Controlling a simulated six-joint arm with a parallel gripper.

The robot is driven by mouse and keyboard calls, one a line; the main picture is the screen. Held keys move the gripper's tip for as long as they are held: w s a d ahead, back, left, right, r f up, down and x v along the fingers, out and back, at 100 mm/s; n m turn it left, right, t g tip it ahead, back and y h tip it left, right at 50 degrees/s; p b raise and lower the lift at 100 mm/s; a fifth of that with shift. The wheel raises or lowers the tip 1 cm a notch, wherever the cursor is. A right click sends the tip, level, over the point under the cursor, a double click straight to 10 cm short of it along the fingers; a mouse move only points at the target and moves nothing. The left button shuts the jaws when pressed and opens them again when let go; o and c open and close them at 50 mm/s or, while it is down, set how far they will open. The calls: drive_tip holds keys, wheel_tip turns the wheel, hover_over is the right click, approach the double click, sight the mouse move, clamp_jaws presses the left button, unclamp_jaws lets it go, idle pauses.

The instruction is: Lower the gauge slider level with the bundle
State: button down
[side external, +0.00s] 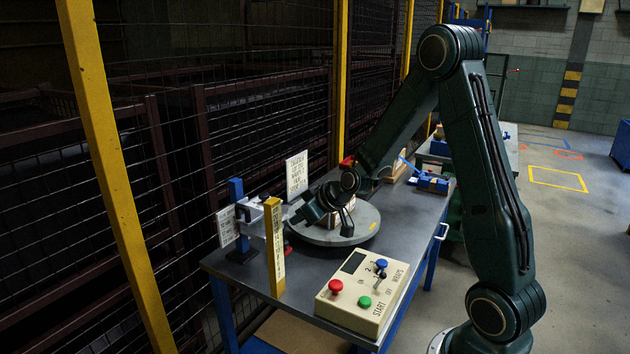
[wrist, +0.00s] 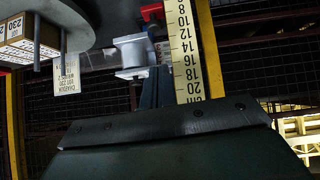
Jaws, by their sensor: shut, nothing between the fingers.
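My gripper (side external: 304,214) is shut and empty. In the wrist view the bundle (wrist: 20,32) is a labelled block at the upper left. The yellow gauge (side external: 275,255) stands upright left of my gripper; its scale (wrist: 187,50) appears upside down in the wrist view.
The round grey turntable (side external: 364,230) carries the bundle. A blue post (side external: 237,205) with a grey carriage stands behind the gauge. A control box (side external: 345,309) with buttons and a blue-knobbed lever sits at the front. Blue items (side external: 432,183) lie toward the far end of the table.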

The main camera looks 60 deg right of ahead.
drive_tip(key=shift+v, duration=2.85)
drive_tip(key=s+a+r+n+g, duration=0.1)
drive_tip(key=s+a+r+g, duration=0.1)
drive_tip(key=s+a+r, duration=0.8)
drive_tip(key=s+a+g, duration=0.1)
drive_tip(key=s+a, duration=0.1)
drive_tip(key=s, duration=0.4)
drive_tip(key=s+a+r+m+g, duration=0.1)
drive_tip(key=s+a, duration=0.2)
drive_tip(key=s, duration=0.4)
drive_tip(key=shift+s+y, duration=0.2)
drive_tip(key=shift+y, duration=0.1)
